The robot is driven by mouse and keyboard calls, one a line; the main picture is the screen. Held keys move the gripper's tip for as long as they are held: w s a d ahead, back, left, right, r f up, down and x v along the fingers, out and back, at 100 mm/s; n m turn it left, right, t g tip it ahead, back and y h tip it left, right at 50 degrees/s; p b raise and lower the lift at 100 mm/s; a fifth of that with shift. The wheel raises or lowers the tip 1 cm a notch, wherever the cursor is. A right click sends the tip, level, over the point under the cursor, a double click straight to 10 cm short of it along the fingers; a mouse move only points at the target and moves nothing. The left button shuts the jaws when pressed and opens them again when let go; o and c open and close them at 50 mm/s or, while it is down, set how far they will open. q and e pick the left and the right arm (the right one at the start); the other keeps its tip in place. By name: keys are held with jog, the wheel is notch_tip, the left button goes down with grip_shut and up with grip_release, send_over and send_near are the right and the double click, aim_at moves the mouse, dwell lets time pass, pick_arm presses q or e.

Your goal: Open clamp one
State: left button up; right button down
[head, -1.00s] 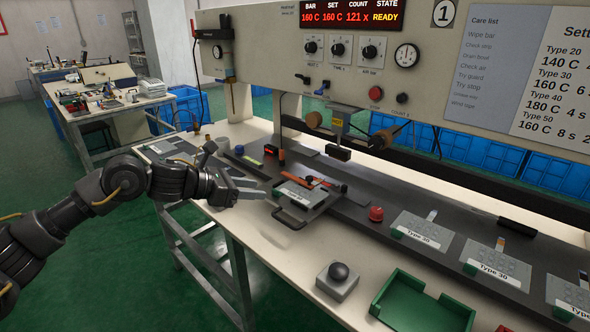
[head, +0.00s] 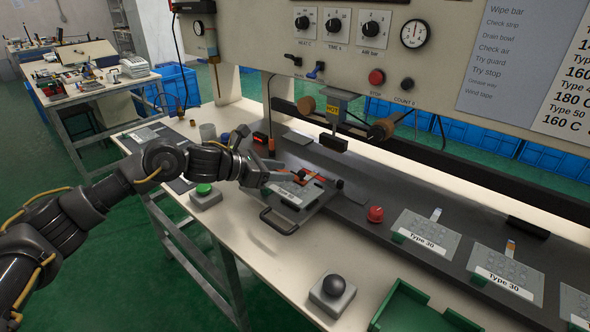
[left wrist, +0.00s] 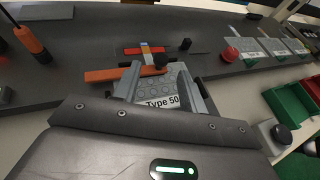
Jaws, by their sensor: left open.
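A grey keypad plate marked "Type 50" (left wrist: 162,100) lies on a flat carrier with a dark loop handle (head: 278,222) at the front of the dark bench strip. An orange bar (left wrist: 125,75), seemingly a clamp arm, lies across the plate's far left edge, with a dark round knob (left wrist: 161,61) at its right end. No number on the clamp is readable. My left gripper (head: 280,182) is over the left side of the carrier; in the left wrist view its open fingers (left wrist: 159,88) stand either side of the plate, with nothing between them. Contact cannot be told.
A hot head marked "HOT" (head: 334,112) hangs behind the carrier. A red knob (head: 375,214) and more "Type 30" plates (head: 425,235) lie to the right. A green button box (head: 205,194), a dark ball-topped box (head: 332,290) and a green tray (head: 405,309) are near the front edge.

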aim_at(301, 172)
pick_arm(q)
jog(key=shift+p+x, duration=0.3)
jog(key=shift+x, duration=2.05)
jog(key=shift+s+d, duration=0.1)
grip_shut()
